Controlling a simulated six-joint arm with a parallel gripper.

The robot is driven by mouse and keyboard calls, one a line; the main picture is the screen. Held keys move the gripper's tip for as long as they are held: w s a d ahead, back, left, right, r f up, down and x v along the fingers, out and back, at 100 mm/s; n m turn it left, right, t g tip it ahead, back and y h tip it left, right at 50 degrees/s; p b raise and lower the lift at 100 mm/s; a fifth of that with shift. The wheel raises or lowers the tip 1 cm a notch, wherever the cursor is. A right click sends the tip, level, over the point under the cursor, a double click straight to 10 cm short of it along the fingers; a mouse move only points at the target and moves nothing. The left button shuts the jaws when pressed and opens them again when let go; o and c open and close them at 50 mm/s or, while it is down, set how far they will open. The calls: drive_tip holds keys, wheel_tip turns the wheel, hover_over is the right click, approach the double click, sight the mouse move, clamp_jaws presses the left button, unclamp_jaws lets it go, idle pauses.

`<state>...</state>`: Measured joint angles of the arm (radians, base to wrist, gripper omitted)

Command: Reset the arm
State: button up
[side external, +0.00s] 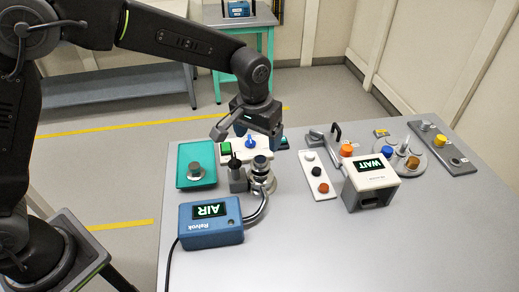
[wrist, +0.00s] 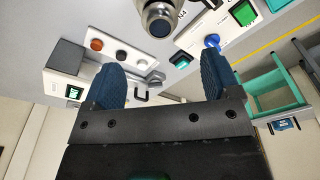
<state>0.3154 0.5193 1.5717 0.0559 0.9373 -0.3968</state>
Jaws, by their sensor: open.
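My gripper (side external: 248,137) is at the end of my bent arm, over the rear left part of the grey table. It sits just above a white panel (side external: 262,154) with a blue knob (side external: 250,142) and a lit green switch (side external: 226,148). In the wrist view its two blue fingers (wrist: 163,78) are spread wide, with nothing held between them. A silver post with a dark round top (wrist: 158,22) shows beyond the fingers; in the side view it stands in front of the panel (side external: 261,163). Contact between fingers and panel cannot be told.
Near the gripper are a teal tray (side external: 183,182) holding a grey knobbed piece and a blue AIR box (side external: 190,236) with a hose. To the right stand a white WAIT box (side external: 370,190), a button strip (side external: 315,185) and a round plate (side external: 417,168). The front right table (side external: 420,245) is clear.

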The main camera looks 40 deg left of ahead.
drive_tip(key=s+a+r, duration=0.4)
drive_tip(key=s+r, duration=0.1)
drive_tip(key=r, duration=0.6)
drive_tip(key=s+a+t, duration=0.2)
drive_tip(key=s+a, duration=0.3)
drive_tip(key=s, duration=0.5)
drive_tip(key=s+a+t, duration=0.2)
drive_tip(key=s+a, duration=0.3)
drive_tip(key=s, duration=0.5)
drive_tip(key=shift+s+a+r+m, duration=0.15)
drive_tip(key=shift+a+r+m, duration=0.05)
drive_tip(key=shift+r+m, duration=0.1)
drive_tip(key=shift+c, duration=0.2)
